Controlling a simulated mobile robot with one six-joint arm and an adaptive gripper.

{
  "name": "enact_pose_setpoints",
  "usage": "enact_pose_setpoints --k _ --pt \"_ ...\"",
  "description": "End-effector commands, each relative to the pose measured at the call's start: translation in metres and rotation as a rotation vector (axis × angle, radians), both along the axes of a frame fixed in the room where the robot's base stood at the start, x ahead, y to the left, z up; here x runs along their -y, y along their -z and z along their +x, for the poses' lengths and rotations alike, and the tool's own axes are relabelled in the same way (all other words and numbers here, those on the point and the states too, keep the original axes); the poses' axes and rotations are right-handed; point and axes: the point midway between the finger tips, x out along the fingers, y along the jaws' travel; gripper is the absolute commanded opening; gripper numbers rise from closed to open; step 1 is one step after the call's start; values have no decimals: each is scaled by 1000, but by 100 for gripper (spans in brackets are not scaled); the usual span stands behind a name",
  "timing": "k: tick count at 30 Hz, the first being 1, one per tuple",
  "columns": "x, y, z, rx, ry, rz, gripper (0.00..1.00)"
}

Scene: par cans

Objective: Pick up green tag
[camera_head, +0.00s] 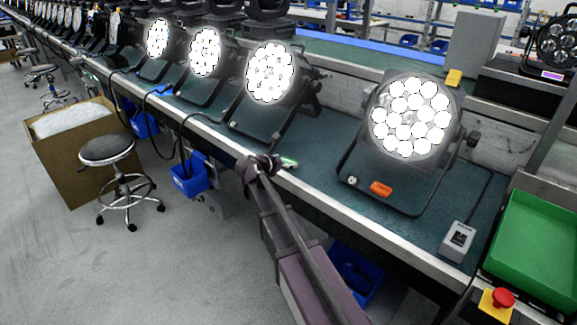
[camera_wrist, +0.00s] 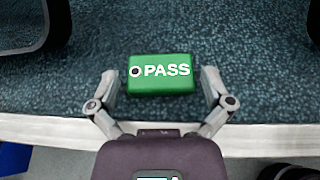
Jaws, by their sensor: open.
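The green tag (camera_wrist: 160,74) lies on the teal bench surface, marked "PASS" in white with a small round hole at its left end. In the head view, the green tag (camera_head: 289,162) shows only as a small green and white edge just beyond my gripper. My gripper (camera_wrist: 164,84) is open, with one finger on each side of the tag near its short ends. A narrow gap shows at the fingers, and I cannot tell how high they are above the bench. In the head view my gripper (camera_head: 262,163) is over the bench's front edge.
Lit par cans (camera_head: 270,73) stand along the bench. A larger lit one (camera_head: 410,116) stands to the right, with an orange tag (camera_head: 381,189) at its base. A grey control box (camera_head: 458,240), a green tray (camera_head: 535,245) and a red stop button (camera_head: 502,298) are farther right.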

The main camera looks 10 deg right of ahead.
Motion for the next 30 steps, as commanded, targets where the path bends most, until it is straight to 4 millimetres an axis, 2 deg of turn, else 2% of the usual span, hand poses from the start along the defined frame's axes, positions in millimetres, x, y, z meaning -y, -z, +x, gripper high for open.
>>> enact_pose_setpoints --k 20,24,25,30 --pt "4 2 4 0 -1 0 100" --pt "4 2 4 0 -1 0 58" --pt "4 2 4 0 -1 0 55" --pt "4 2 4 0 -1 0 55"
